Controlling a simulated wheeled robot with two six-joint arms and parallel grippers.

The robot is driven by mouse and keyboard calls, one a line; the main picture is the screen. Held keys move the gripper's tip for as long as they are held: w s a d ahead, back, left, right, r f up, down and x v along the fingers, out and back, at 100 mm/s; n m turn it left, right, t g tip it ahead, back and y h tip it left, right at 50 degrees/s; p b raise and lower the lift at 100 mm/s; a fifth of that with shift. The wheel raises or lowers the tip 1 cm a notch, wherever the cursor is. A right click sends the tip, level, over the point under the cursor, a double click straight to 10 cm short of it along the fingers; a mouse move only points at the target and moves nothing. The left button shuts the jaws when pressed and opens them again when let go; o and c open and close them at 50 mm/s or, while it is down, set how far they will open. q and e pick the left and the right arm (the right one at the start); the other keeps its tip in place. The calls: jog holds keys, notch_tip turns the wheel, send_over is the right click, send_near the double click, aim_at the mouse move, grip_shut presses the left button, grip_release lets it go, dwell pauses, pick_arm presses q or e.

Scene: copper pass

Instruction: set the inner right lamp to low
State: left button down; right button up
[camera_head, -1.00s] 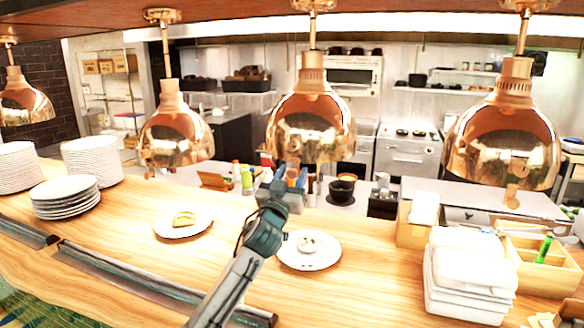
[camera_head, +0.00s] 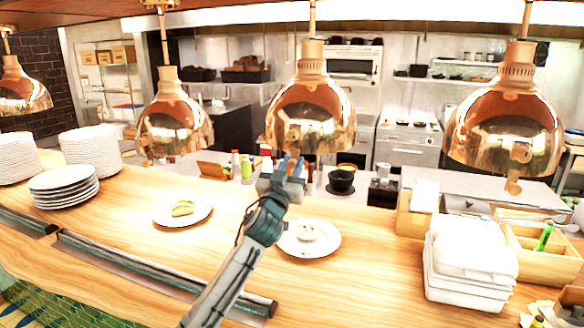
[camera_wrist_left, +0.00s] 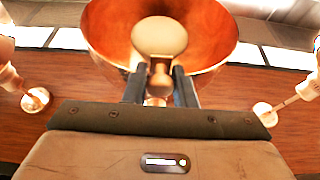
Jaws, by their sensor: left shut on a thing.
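The inner right lamp (camera_head: 312,112) is a copper dome hanging on a rod above the counter, third from the left. My left gripper (camera_head: 292,166) is raised from below to just under its rim. In the left wrist view the copper bowl (camera_wrist_left: 215,35) opens over the gripper, with a pale round bulb inside. My left gripper (camera_wrist_left: 160,84) is shut on a small brass knob (camera_wrist_left: 158,78) hanging below the lamp. The lamp's setting cannot be told. My right gripper is not in view.
Similar copper lamps hang at the left (camera_head: 175,125) and right (camera_head: 506,125). On the wooden counter are a plate with food (camera_head: 183,210), a second plate (camera_head: 308,239) beside my left arm, stacked plates (camera_head: 64,188) and white containers (camera_head: 468,262).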

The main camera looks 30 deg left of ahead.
pick_arm(q)
notch_tip(320, 180, down, 8)
jog(key=b, duration=0.6)
jog(key=shift+r, duration=0.25)
jog(key=c, duration=1.4)
grip_release()
jog(key=shift+f, duration=0.1)
jog(key=shift+o, duration=0.7)
jog(key=shift+s+r, duration=0.15)
jog(key=shift+r, duration=0.05)
jog(key=shift+b, duration=0.3)
jog(key=b+v, duration=0.5)
jog(key=v, duration=0.6)
